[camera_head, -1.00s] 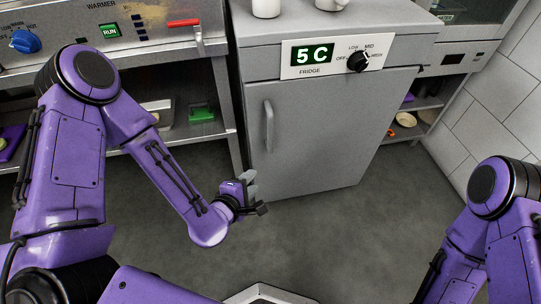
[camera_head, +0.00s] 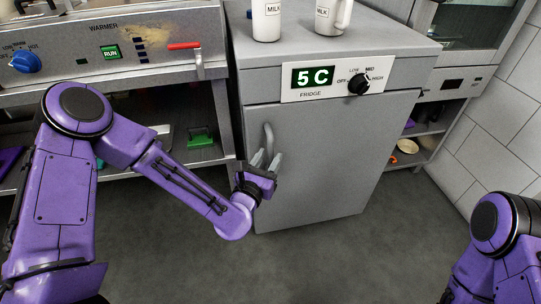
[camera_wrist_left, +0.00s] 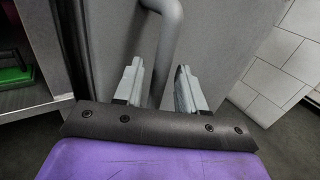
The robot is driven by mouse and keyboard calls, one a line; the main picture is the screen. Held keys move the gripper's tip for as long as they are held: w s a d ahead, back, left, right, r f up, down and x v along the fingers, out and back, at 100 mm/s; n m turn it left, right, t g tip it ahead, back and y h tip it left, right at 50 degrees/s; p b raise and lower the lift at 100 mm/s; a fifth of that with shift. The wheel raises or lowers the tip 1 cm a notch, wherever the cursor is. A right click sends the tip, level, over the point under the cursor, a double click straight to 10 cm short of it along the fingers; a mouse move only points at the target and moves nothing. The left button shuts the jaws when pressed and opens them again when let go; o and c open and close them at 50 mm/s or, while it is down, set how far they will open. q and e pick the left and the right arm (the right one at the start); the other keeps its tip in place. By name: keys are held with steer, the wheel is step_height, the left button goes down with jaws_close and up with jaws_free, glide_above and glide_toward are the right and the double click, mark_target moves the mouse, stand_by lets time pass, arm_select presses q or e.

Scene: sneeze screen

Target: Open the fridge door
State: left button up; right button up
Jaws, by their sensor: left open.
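The grey fridge door (camera_head: 325,165) is shut, under a panel reading 5 C. Its vertical bar handle (camera_head: 268,140) is near the door's left edge. My left gripper (camera_head: 265,160) is at the lower part of the handle, fingers pointing up towards it. In the left wrist view the handle (camera_wrist_left: 172,30) passes down between and beyond the two open fingers of the left gripper (camera_wrist_left: 158,85). I cannot tell whether either finger touches it. Of my right side only an arm part shows at the lower right; its gripper is out of view.
Two milk containers (camera_head: 267,20) (camera_head: 330,15) stand on the fridge top. A warmer (camera_head: 110,40) with a red handle (camera_head: 184,46) is at the left, above a shelf with a green item (camera_head: 200,138). A tiled wall is at the right. The floor before the fridge is clear.

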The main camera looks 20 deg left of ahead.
arm_select(q)
steer(key=shift+w, duration=0.95)
jaws_close()
steer(key=shift+d, duration=0.1)
steer(key=shift+s+d+f, duration=0.1)
steer(key=shift+s, duration=0.05)
